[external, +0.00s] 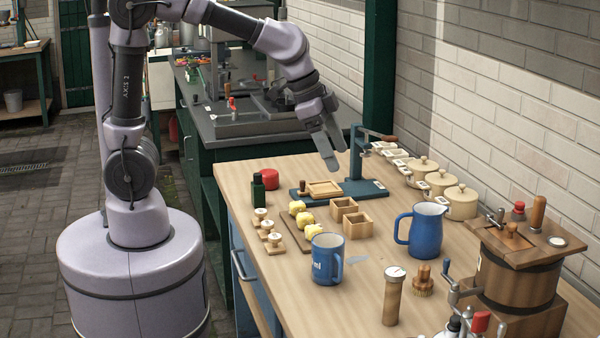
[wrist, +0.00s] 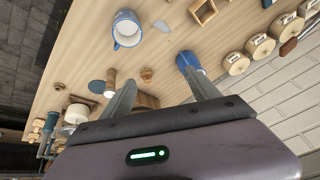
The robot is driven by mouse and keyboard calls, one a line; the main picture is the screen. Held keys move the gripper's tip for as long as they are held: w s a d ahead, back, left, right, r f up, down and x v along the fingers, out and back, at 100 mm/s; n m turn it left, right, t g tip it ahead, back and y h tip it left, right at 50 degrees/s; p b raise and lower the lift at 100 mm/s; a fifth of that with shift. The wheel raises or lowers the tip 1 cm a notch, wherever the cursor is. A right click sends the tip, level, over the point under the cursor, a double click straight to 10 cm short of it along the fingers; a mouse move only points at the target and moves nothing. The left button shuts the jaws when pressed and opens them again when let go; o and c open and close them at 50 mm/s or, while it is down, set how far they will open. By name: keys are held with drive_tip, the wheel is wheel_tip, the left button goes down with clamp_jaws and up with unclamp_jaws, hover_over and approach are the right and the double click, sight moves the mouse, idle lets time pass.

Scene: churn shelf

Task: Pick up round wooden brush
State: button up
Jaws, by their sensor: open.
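The round wooden brush (external: 424,280), a small brown knob-topped brush with bristles below, stands upright on the wooden table, right of a wooden cylinder with a white dial top. In the wrist view a small brown round thing, probably the brush (wrist: 147,74), shows just beyond and between the fingers. My gripper (external: 336,158) is open and empty, high over the far part of the table, near the blue press stand. It is well apart from the brush. Its two fingers also show in the wrist view (wrist: 160,80).
The dial-topped cylinder (external: 394,297) stands close left of the brush. A blue pitcher (external: 426,230) is behind it, a blue mug (external: 327,259) to the left, and a wooden churn (external: 518,270) to the right. Cream pots (external: 460,202) line the wall side.

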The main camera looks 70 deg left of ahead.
drive_tip(key=m+g+h, duration=0.1)
approach(422, 266)
drive_tip(key=shift+h, duration=0.3)
drive_tip(key=b+x, duration=0.1)
drive_tip(key=x, duration=0.2)
drive_tip(key=a+b+x, duration=0.1)
drive_tip(key=b+x, duration=0.1)
drive_tip(key=x, duration=0.1)
drive_tip(key=shift+a+f, duration=0.2)
drive_tip(key=b+x, duration=0.1)
drive_tip(key=x, duration=0.2)
drive_tip(key=d+b+x, duration=0.1)
drive_tip(key=x, duration=0.1)
drive_tip(key=shift+d+f+b, duration=0.1)
drive_tip(key=shift+f+b, duration=0.15)
drive_tip(key=shift+b, duration=0.15)
drive_tip(key=shift+w, duration=0.2)
drive_tip(key=shift+r, duration=0.1)
drive_tip(key=shift+s, duration=0.1)
drive_tip(key=shift+c, duration=1.1)
drive_tip(key=c, duration=1.3)
drive_tip(key=shift+o, duration=0.2)
drive_tip(key=shift+r, duration=0.1)
